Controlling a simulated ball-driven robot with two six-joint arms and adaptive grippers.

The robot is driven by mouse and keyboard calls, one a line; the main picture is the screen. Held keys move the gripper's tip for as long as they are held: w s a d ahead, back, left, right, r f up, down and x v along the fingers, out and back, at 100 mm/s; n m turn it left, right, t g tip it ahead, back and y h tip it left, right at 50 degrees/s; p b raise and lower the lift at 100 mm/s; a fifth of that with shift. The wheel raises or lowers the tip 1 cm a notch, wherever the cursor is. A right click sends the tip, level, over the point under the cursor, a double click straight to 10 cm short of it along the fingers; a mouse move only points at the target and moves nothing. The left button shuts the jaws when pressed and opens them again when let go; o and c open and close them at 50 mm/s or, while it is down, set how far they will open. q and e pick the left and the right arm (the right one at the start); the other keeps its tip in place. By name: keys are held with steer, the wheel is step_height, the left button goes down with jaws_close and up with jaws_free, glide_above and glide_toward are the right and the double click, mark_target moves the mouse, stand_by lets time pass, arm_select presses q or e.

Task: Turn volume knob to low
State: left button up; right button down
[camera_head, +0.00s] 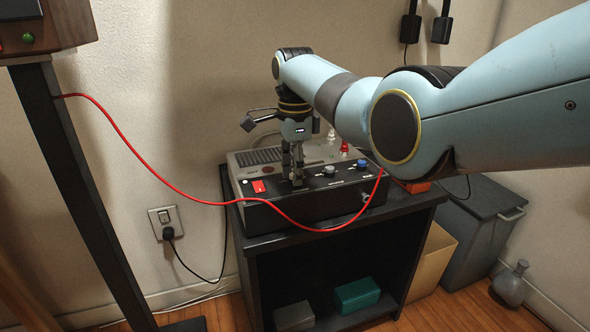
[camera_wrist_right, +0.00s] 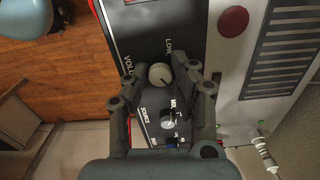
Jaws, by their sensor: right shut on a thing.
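The volume knob (camera_wrist_right: 160,75) is a round pale grey knob on the black panel of a tabletop audio device (camera_head: 320,204). In the right wrist view, part of the word VOLUME shows to its left and LOW is printed above it. A short dark mark shows at the knob's lower right. My right gripper (camera_wrist_right: 160,78) has its fingertips on both sides of the knob and is shut on it. In the head view, my right gripper (camera_head: 294,182) points down at the panel and largely hides the knob. My left gripper is not in view.
A red cable (camera_head: 180,190) hangs across the device's front. The device stands on a black shelf unit (camera_head: 257,245). A grey bin (camera_head: 480,230) stands at right.

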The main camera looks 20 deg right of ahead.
steer(key=shift+r+n+p, duration=0.15)
steer(key=shift+n+p, duration=0.25)
steer(key=shift+n, duration=0.1)
steer(key=shift+n+p, duration=0.5)
steer(key=shift+n, duration=0.3)
steer(key=n+p, duration=0.1)
steer(key=n, duration=0.2)
steer(key=shift+n, duration=0.3)
steer(key=n+p, duration=0.1)
steer(key=n, duration=0.1)
steer(key=shift+n, duration=0.3)
steer(key=n, duration=0.3)
steer(key=shift+n, duration=0.4)
steer(key=n, duration=0.3)
steer(key=shift+n, duration=0.3)
steer(key=n, duration=0.3)
steer(key=shift+p, duration=0.3)
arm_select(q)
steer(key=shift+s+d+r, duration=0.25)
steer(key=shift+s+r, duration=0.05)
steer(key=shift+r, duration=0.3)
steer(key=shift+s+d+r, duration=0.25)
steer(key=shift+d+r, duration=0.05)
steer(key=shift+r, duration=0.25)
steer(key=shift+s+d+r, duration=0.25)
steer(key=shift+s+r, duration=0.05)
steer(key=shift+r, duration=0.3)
arm_select(e)
steer(key=shift+n, duration=2.1)
